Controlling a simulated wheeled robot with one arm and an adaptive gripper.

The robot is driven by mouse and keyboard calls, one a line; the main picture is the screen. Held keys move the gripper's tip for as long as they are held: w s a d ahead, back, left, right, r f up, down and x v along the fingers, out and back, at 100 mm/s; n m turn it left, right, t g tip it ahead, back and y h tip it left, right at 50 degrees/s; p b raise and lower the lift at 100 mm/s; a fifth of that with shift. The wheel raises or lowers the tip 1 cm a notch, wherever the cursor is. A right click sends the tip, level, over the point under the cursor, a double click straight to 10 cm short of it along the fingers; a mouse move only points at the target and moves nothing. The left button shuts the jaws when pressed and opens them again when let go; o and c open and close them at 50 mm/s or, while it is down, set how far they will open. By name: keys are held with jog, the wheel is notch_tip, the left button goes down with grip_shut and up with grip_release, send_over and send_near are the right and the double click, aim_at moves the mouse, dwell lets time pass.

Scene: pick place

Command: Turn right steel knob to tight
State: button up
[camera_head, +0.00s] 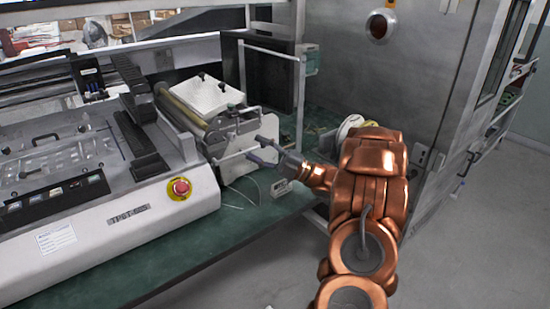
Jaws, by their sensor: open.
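My gripper (254,147) is open, its two fingers pointing left at the side plate of a roller unit (235,165). The fingertips are at or close to the plate; I cannot tell whether they touch it. Small fittings show along the plate's upper edge, and a thin light rod (232,155) runs beside the lower finger. The right steel knob is too small or too hidden by the fingers to make out for sure. My copper-coloured arm reaches in from the lower right.
A grey-white machine with a red button (181,187) fills the left. A small grey box (281,188) and a thin cable lie on the green bench top (225,225). A tall steel cabinet (425,85) stands behind my arm. Bare floor (460,240) lies at lower right.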

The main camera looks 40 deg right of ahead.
jog(key=shift+v, duration=3.05)
jog(key=shift+w, duration=0.1)
